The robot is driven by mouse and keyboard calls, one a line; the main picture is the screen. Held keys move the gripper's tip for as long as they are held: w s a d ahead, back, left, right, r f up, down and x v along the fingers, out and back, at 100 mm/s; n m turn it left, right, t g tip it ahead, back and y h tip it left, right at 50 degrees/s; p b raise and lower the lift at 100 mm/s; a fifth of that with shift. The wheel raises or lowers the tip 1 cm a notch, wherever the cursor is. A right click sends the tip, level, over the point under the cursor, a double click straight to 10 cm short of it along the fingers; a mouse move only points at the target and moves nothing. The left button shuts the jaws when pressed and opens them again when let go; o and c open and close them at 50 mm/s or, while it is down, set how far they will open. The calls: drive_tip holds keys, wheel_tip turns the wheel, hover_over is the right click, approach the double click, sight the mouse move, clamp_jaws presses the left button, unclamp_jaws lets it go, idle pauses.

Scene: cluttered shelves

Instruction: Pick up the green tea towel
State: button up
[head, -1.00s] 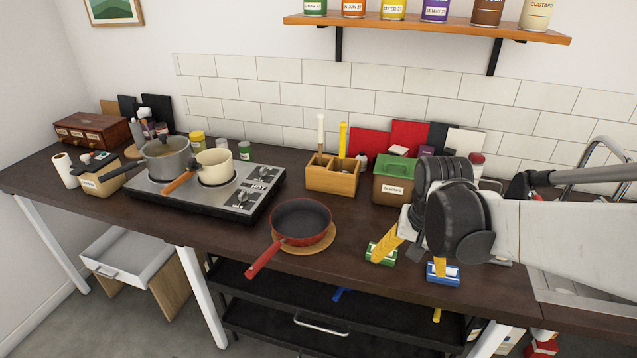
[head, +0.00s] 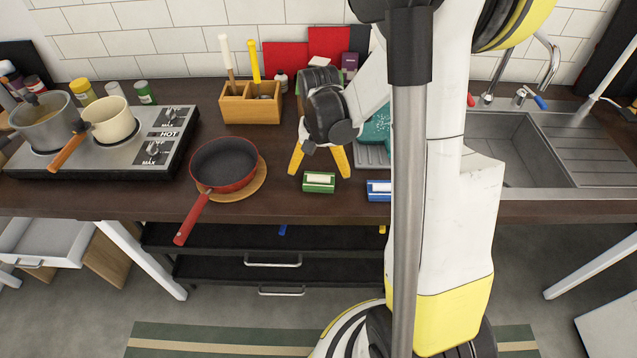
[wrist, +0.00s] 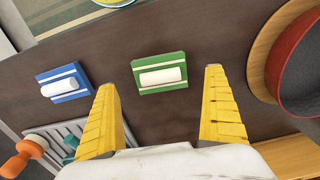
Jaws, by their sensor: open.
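The green tea towel (head: 319,183) appears as a small flat green block with white stripes near the counter's front edge. In the wrist view, the green towel (wrist: 160,74) carries a white roll-shaped piece on top. My gripper (head: 320,173) is open, with its yellow fingers pointing down and spread to either side of the towel in the picture. In the wrist view, the towel shows between and a little beyond the fingertips (wrist: 160,79). The fingers do not visibly touch it, and their height above the counter is hard to tell.
A similar blue towel (head: 379,190) lies just right of the green one, partly hidden by my arm. A red frying pan (head: 224,165) sits on a round wooden board to the left. A wooden utensil box (head: 250,109) stands behind. Bare counter (head: 290,205) surrounds the green towel.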

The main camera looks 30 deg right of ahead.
sight(319, 176)
wheel_tip(319, 176, down, 4)
drive_tip(key=shift+w+b, duration=0.1)
drive_tip(key=shift+b, duration=0.75)
drive_tip(key=shift+r, duration=0.1)
drive_tip(key=c, duration=1.2)
drive_tip(key=shift+o, duration=0.2)
